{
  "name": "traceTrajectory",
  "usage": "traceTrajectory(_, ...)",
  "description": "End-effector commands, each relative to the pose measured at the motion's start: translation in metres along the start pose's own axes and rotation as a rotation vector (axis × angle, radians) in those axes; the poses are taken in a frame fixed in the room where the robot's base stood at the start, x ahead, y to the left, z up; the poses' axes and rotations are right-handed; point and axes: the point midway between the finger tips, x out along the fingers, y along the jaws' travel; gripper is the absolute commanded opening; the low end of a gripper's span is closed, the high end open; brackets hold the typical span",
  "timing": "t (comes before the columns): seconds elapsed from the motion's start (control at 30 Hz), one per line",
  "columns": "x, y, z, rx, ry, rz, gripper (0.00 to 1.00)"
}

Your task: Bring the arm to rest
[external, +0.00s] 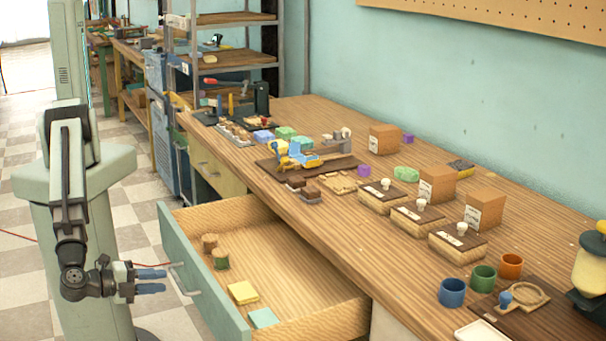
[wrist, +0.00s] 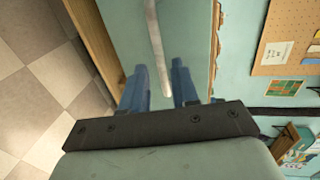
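My gripper (external: 165,280) is at the left of the workbench, low in front of the open drawer (external: 178,250). Its two blue fingers are apart, with nothing visibly clamped between them. They point toward the drawer's metal handle (external: 185,281). In the wrist view, my gripper (wrist: 159,82) has a finger on either side of the line of the handle (wrist: 156,45). I cannot tell whether a finger touches the handle. My arm is folded down beside its pale green column.
The wooden workbench (external: 330,235) carries boxes, soaps, tools and cups (external: 452,292).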

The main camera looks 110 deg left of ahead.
Motion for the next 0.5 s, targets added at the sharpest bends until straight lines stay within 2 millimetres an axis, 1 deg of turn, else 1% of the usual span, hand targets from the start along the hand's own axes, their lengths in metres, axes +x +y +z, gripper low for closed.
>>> traceTrajectory(0.1, 0.016, 0.000, 0.000, 0.000, -0.002, -0.001, 0.29)
traceTrajectory(0.23, 0.031, 0.000, 0.000, 0.000, -0.001, 0.000, 0.29)
traceTrajectory(0.4, 0.046, 0.000, 0.000, 0.001, 0.000, 0.000, 0.29)
traceTrajectory(0.5, 0.052, 0.000, 0.000, 0.000, 0.000, -0.001, 0.29)
